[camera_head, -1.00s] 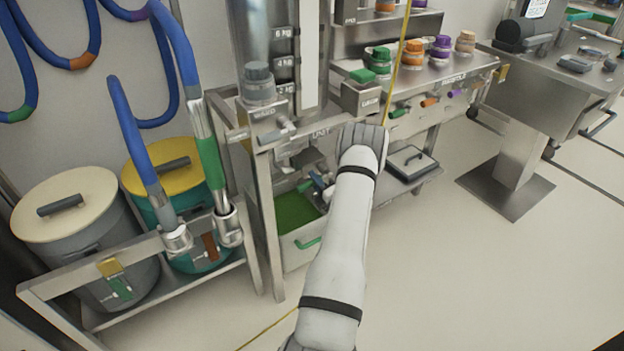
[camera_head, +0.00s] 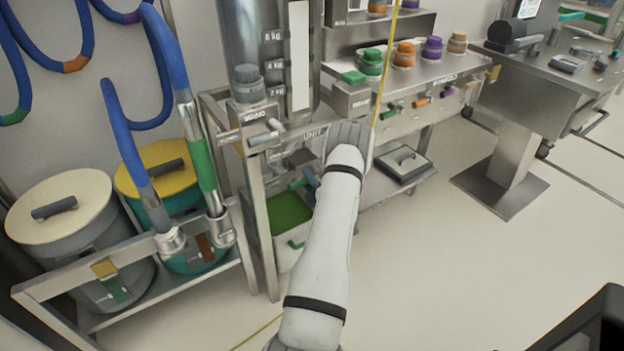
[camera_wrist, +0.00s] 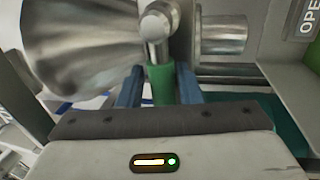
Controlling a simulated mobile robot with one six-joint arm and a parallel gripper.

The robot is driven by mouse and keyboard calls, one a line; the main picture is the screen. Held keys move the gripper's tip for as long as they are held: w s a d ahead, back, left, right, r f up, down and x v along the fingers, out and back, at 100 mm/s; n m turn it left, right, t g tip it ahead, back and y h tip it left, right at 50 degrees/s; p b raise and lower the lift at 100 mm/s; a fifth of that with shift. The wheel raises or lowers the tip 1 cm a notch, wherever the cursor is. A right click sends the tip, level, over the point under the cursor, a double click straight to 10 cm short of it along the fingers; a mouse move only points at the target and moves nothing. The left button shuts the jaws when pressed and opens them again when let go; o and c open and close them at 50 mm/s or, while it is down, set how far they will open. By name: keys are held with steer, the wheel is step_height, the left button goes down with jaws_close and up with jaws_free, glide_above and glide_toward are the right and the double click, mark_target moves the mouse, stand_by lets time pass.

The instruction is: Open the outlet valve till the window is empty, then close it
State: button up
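The outlet valve's green lever (camera_wrist: 161,84) stands upright in the wrist view below a metal pivot, beside a shiny metal cone. My gripper (camera_wrist: 160,92) has its two blue fingers close on either side of this lever, apparently shut on it. In the head view the gripper is mostly hidden behind my wrist, and a small part of the green lever (camera_head: 298,184) shows to its left. The window (camera_head: 300,55) is a pale upright strip beside the 2, 4 and 6 kg marks; no coloured fill is visible in it.
A pale bin (camera_head: 290,249) with green contents stands below the unit. A grey scale (camera_head: 402,165) lies on the lower shelf to the right. Two lidded drums and blue hoses stand at the left.

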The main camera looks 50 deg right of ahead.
steer(key=shift+o, duration=1)
steer(key=v, duration=0.8)
steer(key=shift+p, duration=0.45)
steer(key=shift+d+f, duration=0.1)
